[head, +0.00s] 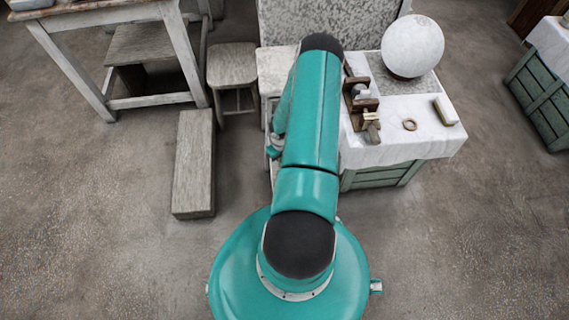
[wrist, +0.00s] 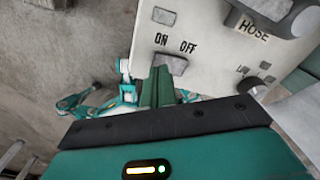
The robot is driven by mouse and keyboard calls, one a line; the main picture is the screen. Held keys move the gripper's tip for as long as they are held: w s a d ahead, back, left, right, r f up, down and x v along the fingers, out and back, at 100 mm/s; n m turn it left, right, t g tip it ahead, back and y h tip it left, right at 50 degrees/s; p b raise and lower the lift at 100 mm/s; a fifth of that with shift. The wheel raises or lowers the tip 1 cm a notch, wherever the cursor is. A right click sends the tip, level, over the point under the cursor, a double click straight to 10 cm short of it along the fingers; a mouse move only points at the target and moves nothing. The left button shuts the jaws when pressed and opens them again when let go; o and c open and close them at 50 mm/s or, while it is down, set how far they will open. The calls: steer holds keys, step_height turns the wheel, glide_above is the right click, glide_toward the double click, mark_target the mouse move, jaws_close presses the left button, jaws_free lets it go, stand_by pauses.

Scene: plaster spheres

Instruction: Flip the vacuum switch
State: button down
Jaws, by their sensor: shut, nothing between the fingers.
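In the wrist view a pale panel (wrist: 215,65) carries the printed words ON and OFF. A grey switch (wrist: 176,63) sits just below these words. My gripper (wrist: 158,70) is shut and empty, with its green fingers side by side. The fingertips overlap the left part of the switch in the picture; I cannot tell whether they touch it. The fingers hide some of the switch's lower left part, and its setting is unclear. In the head view my own arm hides the gripper, and the switch does not show.
A grey fitting labelled HOSE (wrist: 254,28) and small knobs are on the same panel. A stool (head: 232,65) and low plank (head: 193,160) stand left.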

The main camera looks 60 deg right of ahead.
steer(key=shift+f, duration=0.95)
stand_by(0.7)
steer(key=shift+r, duration=3.5)
